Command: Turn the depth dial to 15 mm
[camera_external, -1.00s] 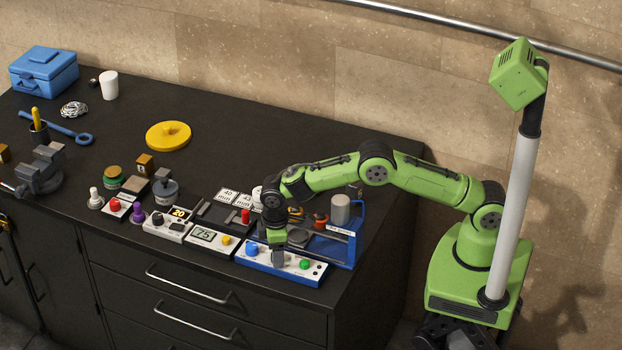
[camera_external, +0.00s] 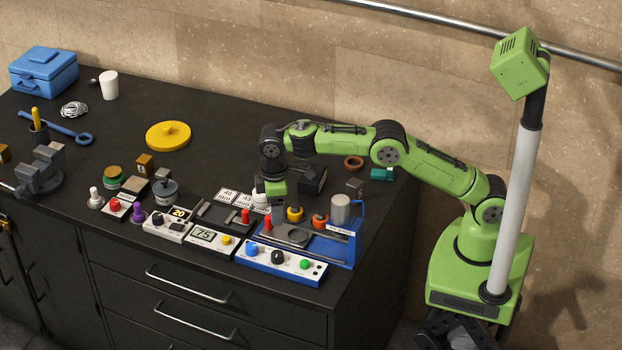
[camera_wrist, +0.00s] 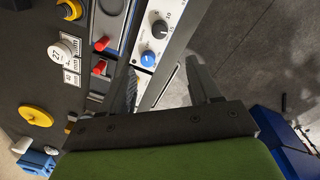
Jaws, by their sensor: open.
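The press (camera_external: 352,235) has a blue frame, and a white front panel (camera_external: 258,262) carries a blue knob (camera_external: 252,249), a black dial (camera_external: 278,257) and a green button (camera_external: 304,264). In the wrist view the black dial (camera_wrist: 160,29) has printed numbers around it, 15 among them; I cannot read its pointer surely. The blue knob (camera_wrist: 148,58) shows beside it. My gripper (camera_external: 278,208) is above and behind the panel, clear of the dial. Its two fingers (camera_wrist: 166,88) are apart and empty in the wrist view.
Left of the panel stand a box showing 75 (camera_external: 205,236) and a box showing 20 (camera_external: 178,213). Orange and yellow rings, a grey cylinder (camera_external: 340,209) and number cards (camera_external: 227,196) lie close around my gripper. The bench's back middle is mostly clear.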

